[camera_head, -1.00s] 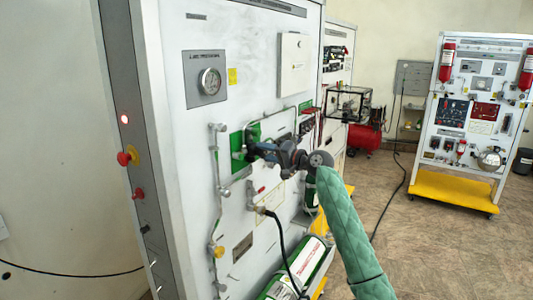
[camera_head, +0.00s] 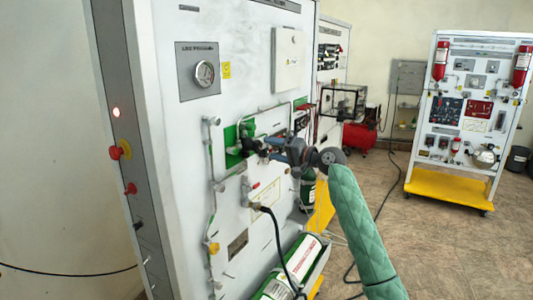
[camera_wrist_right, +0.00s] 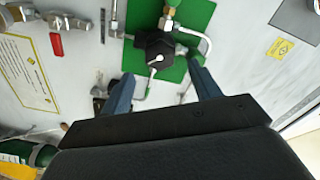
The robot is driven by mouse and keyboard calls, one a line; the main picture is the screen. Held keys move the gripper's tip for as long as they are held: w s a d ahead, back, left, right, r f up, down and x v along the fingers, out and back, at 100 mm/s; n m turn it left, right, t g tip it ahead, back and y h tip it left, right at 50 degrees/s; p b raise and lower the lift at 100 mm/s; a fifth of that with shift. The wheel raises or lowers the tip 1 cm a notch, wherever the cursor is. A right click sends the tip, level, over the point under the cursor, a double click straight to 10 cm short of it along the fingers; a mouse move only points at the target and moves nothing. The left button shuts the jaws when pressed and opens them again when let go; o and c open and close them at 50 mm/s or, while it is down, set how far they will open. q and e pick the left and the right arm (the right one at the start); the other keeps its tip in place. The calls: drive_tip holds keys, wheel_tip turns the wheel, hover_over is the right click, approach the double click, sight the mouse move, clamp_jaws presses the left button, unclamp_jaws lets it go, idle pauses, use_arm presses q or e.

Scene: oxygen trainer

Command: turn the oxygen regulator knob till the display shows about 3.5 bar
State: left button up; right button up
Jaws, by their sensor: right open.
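The dark regulator knob (camera_wrist_right: 155,47) with a white pointer mark sits on a green plate (camera_wrist_right: 195,15), below a brass fitting. My right gripper (camera_wrist_right: 163,82) is open, with one blue finger on each side below the knob in the wrist view. The fingers look apart from the knob, and nothing is between them. In the head view the right gripper (camera_head: 262,147) is in front of the green plate (camera_head: 231,158) and partly hides the knob area. A round dial gauge (camera_head: 204,74) is on the panel above left; its reading is too small to tell. My left gripper is not in view.
A thin pipe (camera_wrist_right: 205,42) bends close beside the knob. A red-handled valve (camera_wrist_right: 56,44) is at the left. A green cylinder (camera_head: 290,268) lies low by the panel, with a black hose (camera_head: 277,235) above it.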

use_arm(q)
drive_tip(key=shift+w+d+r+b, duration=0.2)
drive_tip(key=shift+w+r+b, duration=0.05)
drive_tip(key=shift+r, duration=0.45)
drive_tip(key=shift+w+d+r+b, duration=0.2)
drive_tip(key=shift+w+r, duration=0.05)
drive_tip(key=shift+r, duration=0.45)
use_arm(e)
drive_tip(key=shift+v, duration=1.4)
